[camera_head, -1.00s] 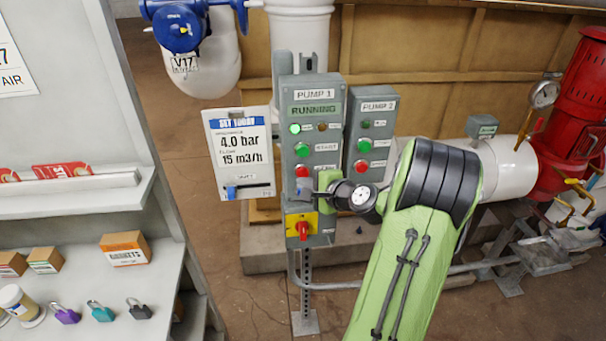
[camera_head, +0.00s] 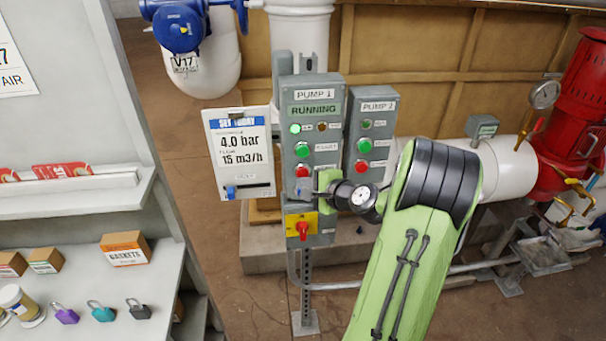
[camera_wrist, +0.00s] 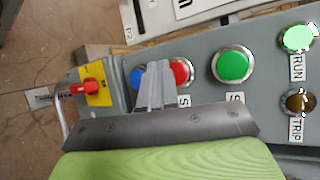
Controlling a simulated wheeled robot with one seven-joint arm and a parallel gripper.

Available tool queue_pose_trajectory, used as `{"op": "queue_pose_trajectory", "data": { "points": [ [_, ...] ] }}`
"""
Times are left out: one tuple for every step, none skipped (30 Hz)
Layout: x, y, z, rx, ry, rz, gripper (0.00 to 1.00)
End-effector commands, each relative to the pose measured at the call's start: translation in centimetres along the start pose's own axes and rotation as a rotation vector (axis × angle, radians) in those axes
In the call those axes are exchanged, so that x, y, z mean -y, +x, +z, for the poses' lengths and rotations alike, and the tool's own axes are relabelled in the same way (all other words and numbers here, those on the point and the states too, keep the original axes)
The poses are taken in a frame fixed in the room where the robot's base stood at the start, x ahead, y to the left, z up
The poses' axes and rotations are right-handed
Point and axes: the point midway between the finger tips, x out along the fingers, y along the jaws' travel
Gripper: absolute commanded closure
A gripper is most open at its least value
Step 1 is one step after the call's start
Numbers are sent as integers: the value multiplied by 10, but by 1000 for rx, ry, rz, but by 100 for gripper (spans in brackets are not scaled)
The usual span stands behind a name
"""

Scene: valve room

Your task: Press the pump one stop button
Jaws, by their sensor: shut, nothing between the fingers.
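The grey Pump 1 box (camera_head: 331,97) stands upright in the head view, its display reading RUNNING. Its red stop button (camera_head: 302,170) sits below the green start button (camera_head: 302,149); the green run lamp (camera_head: 295,129) is lit. My gripper (camera_head: 303,187) is shut and empty, in front of the box just below the red button. In the wrist view the red button (camera_wrist: 183,71) is partly hidden behind the closed fingers (camera_wrist: 156,68), and the green start button (camera_wrist: 233,65) is clear of them. Whether the fingertips touch the red button cannot be told.
The Pump 2 box (camera_head: 379,107) with its own red button (camera_head: 361,167) stands close on the right. A yellow plate with a red switch (camera_head: 303,230) is below my gripper. A set-today sign (camera_head: 240,185) hangs on the left. A shelf (camera_head: 75,255) fills the left side.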

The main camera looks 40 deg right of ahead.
Motion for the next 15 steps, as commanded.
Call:
{"op": "queue_pose_trajectory", "data": {
  "points": [
    [0, 0, 0, 0, 0, 0, 100],
    [0, 0, 0, 0, 0, 0, 100],
    [0, 0, 0, 0, 0, 0, 100],
    [0, 0, 0, 0, 0, 0, 100],
    [0, 1, 0, 0, 0, 0, 100],
    [1, 1, -1, 1, 0, 0, 100],
    [2, 2, -1, 1, 0, 0, 100],
    [2, 3, -2, 1, 0, 0, 100],
    [4, 4, -2, 1, -1, 0, 100],
    [4, 5, -3, 0, -1, -1, 100],
    [5, 6, -3, 0, -1, -1, 100],
    [5, 6, -3, 0, -1, -1, 100],
    [4, 7, -4, 0, -1, -1, 100],
    [4, 7, -4, 0, -1, 0, 100],
    [4, 7, -4, 0, -1, 0, 100]
  ]
}}
